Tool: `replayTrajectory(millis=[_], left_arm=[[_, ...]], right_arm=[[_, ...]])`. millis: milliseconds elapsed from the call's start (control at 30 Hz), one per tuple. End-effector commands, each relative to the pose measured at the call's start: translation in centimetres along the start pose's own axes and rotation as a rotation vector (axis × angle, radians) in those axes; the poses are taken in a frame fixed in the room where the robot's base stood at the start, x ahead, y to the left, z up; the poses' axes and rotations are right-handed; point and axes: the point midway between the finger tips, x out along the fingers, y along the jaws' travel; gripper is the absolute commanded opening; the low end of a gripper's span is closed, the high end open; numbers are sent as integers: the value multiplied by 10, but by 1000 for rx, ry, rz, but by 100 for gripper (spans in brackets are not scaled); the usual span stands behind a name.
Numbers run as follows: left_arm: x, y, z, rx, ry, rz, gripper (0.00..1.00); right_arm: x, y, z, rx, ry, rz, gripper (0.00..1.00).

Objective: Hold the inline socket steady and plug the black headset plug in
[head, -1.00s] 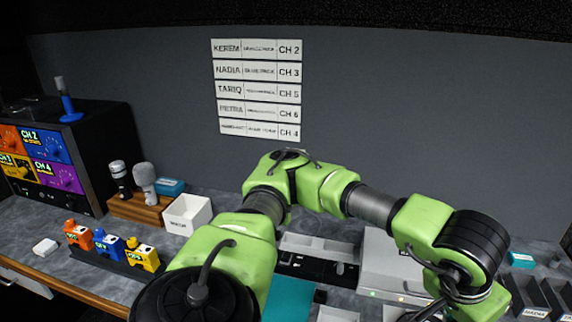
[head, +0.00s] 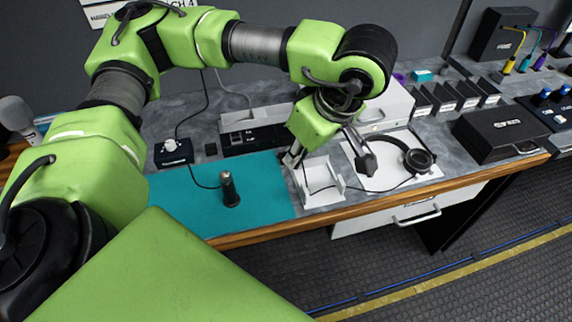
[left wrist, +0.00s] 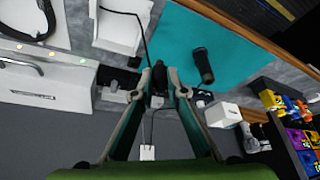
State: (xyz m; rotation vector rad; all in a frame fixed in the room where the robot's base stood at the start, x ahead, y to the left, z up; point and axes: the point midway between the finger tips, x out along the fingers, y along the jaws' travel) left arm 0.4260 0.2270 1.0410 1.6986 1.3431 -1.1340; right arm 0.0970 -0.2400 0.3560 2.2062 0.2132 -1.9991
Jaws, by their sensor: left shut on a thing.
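My left gripper (head: 292,160) is shut on a small black piece, apparently the headset plug (left wrist: 158,74), above the right end of the teal mat, beside a white cradle (head: 322,182). A thin black cable runs from the held piece past the cradle toward the headset (head: 412,156). A black cylinder, apparently the inline socket (head: 230,190), stands upright on the mat, left of and apart from the gripper. Its cable runs to a small black box. It also shows in the left wrist view (left wrist: 203,66). My right gripper is not in view.
The teal mat (head: 185,212) is clear around the cylinder. The black box (head: 174,155) stands at its back left. A large black case (head: 498,134) and several dark trays stand to the right. The wooden front edge (head: 270,232) borders the counter.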

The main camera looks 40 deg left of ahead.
Motion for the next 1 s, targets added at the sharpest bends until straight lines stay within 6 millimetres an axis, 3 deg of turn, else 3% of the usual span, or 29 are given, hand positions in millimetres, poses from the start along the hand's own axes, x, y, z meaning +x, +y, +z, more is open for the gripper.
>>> replayTrajectory(millis=[33, 233, 667, 1000], left_arm=[[5, -2, -1, -76, 0, -29, 0], [3, -10, -7, -276, -2, -113, 0], [4, -10, -10, -310, -4, -129, 0], [53, 37, -48, -314, -4, -134, 0]], right_arm=[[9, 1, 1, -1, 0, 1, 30], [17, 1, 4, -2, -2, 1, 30], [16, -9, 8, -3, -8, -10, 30], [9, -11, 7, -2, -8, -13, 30]])
